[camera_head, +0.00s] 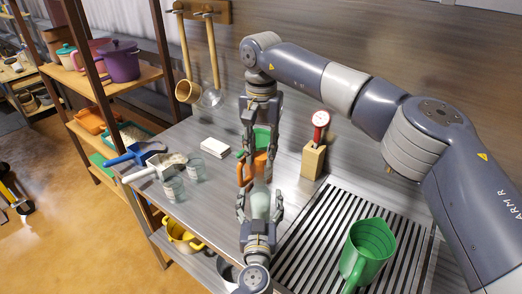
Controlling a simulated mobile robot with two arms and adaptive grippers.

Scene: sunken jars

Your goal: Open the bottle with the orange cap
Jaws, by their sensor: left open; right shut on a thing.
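A pale, greenish bottle (260,206) stands on the metal counter at the centre. My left gripper (260,197) is open below it in the picture, with one finger on each side of the bottle. My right gripper (259,172) comes down from above and is shut on the orange cap (257,162) at the bottle's top. The fingers hide part of the cap. I cannot tell whether the cap is still seated on the bottle.
A green object (262,136) is just behind the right gripper. A wooden block with a red-and-white dial (313,160) stands to the right. A green jug (370,248) is on the slatted drain area. Glass jars (189,168), scoops (151,168) and a white stack (215,147) are left.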

